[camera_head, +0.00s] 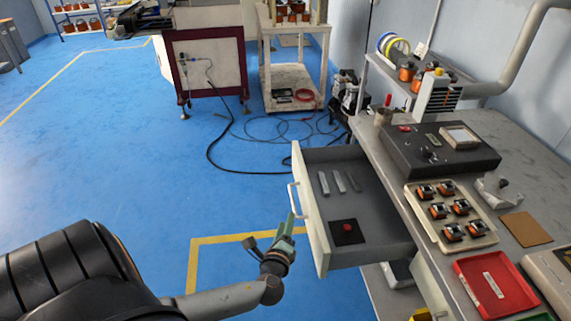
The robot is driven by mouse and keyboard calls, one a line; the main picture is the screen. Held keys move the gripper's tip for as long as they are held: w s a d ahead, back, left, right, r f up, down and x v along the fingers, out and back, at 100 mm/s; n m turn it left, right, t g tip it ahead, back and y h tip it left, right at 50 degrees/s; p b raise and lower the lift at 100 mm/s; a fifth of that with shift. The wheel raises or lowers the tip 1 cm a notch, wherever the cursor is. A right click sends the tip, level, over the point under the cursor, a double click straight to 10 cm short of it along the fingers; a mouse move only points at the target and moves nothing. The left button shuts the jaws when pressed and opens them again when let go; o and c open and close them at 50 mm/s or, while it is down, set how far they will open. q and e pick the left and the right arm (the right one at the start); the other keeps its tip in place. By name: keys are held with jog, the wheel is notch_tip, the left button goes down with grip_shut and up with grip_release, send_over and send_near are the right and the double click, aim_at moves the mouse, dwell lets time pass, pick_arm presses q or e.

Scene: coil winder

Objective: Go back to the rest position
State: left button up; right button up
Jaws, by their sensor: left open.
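My left gripper (288,224) is at the lower middle of the head view, with its arm coming in from the lower left. It is open, and its fingers point up beside the white handle (294,200) of a pulled-out drawer (312,215). I cannot tell whether the fingers touch the handle. The drawer holds several slim grey pieces and a dark square with a red knob (347,228). My right gripper is not in view.
The grey workbench (387,157) on the right carries a black control box (440,150), a tray of small coils (450,214) and a red tray (497,286). Cables (262,140) lie on the blue floor beyond the drawer. The floor to the left is clear.

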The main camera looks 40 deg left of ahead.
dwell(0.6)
pick_arm(q)
jog(key=s+d+f+n+g+h+p, duration=0.35)
jog(key=s+d+f+n+h, duration=0.3)
jog(key=s+d, duration=0.4)
jog(key=s+d+r+n+h+p, duration=0.1)
jog(key=s+d+r+n+h, duration=0.3)
jog(key=d+n, duration=0.5)
jog(key=shift+s+d+r+p, duration=0.35)
jog(key=shift+s+d, duration=0.1)
jog(key=shift+s, duration=0.45)
